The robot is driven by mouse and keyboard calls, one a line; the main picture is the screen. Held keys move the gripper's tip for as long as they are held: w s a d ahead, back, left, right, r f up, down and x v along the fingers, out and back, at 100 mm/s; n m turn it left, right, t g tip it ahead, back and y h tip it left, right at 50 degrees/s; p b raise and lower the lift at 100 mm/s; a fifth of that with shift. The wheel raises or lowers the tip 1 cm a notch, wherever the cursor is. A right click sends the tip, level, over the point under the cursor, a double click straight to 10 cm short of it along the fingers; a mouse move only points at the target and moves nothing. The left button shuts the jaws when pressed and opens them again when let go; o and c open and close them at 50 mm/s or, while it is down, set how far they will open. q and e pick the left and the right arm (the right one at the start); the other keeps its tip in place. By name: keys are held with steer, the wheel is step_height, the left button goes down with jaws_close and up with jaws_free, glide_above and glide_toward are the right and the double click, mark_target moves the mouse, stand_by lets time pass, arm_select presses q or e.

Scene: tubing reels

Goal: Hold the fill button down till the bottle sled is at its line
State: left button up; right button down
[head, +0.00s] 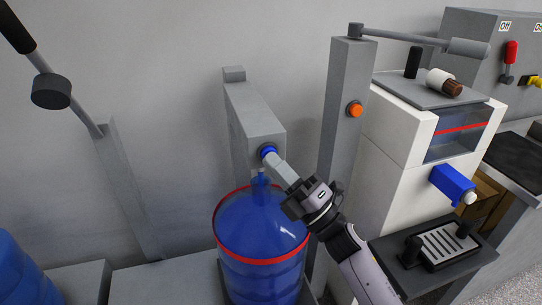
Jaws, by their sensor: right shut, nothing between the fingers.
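The blue fill button (266,150) is on the front of a grey dispenser head (252,115) on the wall. My right gripper (271,159) is shut and empty, with its fingertips at the button. They appear to touch it; how far it is pressed I cannot tell. A big blue bottle (258,225) stands upright below the head, its neck under the spout area. A red line (262,261) rings the bottle's shoulder. I cannot make out a separate sled, and the bottle's fill level does not show clearly. My left gripper is not in view.
A grey post (345,135) with an orange button (354,109) and a lever arm stands right of the bottle. A white machine (405,150) with a blue tap (453,184) and drip tray (440,246) is farther right. A lever post (127,180) stands at left.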

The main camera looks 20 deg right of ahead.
steer(key=shift+d, duration=0.15)
stand_by(0.4)
steer(key=shift+s+f, duration=0.2)
steer(key=shift+s, duration=0.55)
steer(key=shift+s, duration=0.1)
steer(key=s+p, duration=0.1)
steer(key=s, duration=0.4)
steer(key=shift+p, duration=0.35)
